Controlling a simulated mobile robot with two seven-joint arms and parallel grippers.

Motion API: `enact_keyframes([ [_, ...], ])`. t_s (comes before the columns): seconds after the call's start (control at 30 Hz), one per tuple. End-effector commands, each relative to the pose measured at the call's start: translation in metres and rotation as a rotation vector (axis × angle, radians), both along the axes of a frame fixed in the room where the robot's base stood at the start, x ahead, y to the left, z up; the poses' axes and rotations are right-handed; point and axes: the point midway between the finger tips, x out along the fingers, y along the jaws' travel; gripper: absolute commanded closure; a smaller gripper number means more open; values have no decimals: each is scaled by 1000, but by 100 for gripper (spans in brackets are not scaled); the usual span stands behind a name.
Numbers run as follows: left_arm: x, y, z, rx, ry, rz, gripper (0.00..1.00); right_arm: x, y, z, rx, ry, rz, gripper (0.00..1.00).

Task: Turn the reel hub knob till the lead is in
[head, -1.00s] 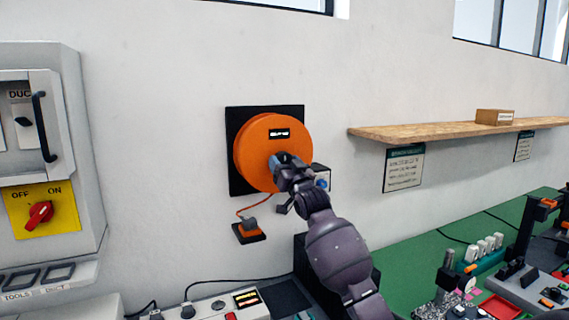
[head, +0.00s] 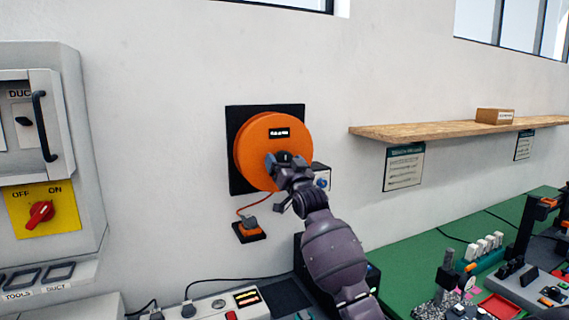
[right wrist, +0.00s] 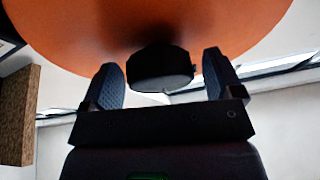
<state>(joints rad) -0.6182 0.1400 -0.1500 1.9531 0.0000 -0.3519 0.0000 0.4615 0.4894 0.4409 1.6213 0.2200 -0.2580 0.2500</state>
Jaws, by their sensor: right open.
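The orange reel (head: 255,145) is mounted on a black square backplate (head: 238,115) on the white wall. Its dark hub knob (right wrist: 160,70) sits between the two fingers of my right gripper (right wrist: 165,78) in the right wrist view. The fingers are open, with a gap on each side of the knob. In the head view my right gripper (head: 284,160) covers the lower middle of the reel. The thin orange lead (head: 252,208) leaves the reel's underside and runs down to a grey plug at an orange and black holder (head: 249,235). My left gripper is out of view.
A small white box with a blue button (head: 322,182) is right of the reel, close to my arm. A grey cabinet with a red switch (head: 40,214) stands left. A wooden shelf (head: 440,130) juts out at right. A cluttered green bench (head: 400,250) lies below.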

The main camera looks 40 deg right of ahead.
Motion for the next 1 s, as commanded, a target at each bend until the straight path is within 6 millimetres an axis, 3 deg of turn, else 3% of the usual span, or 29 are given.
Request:
enact_keyframes([
  [0.17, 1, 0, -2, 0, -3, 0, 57, -11, 4, -6, -1, -1, 1, 14],
  [0.7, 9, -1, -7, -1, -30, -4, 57, -85, 29, -40, 0, 1, 0, 14],
  [1.0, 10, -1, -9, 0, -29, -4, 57, -94, 32, -42, 1, 0, 0, 14],
])
